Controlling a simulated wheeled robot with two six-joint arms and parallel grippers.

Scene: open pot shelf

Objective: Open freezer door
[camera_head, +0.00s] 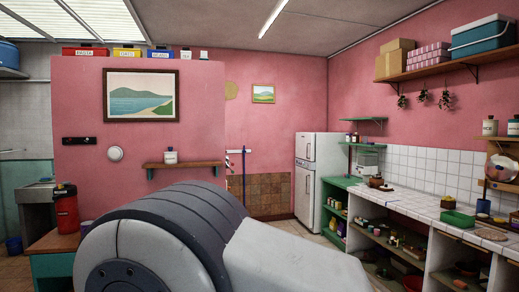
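A white two-door fridge-freezer (313,180) stands at the back of the room, right of centre, in the head view. It has a shorter upper door (307,148) and a taller lower door (304,196), each with a dark handle near its left edge. Both doors look closed. It is far from me, across the room. A large grey and white link of my own arm fills the lower middle of the view. Neither of my grippers shows.
A tiled counter with open shelves (430,207) runs along the right wall. A green shelf unit (340,187) stands beside the fridge's right side. At left are a wooden-topped cabinet (53,242) and a red canister (66,212). Some floor (290,235) shows before the fridge.

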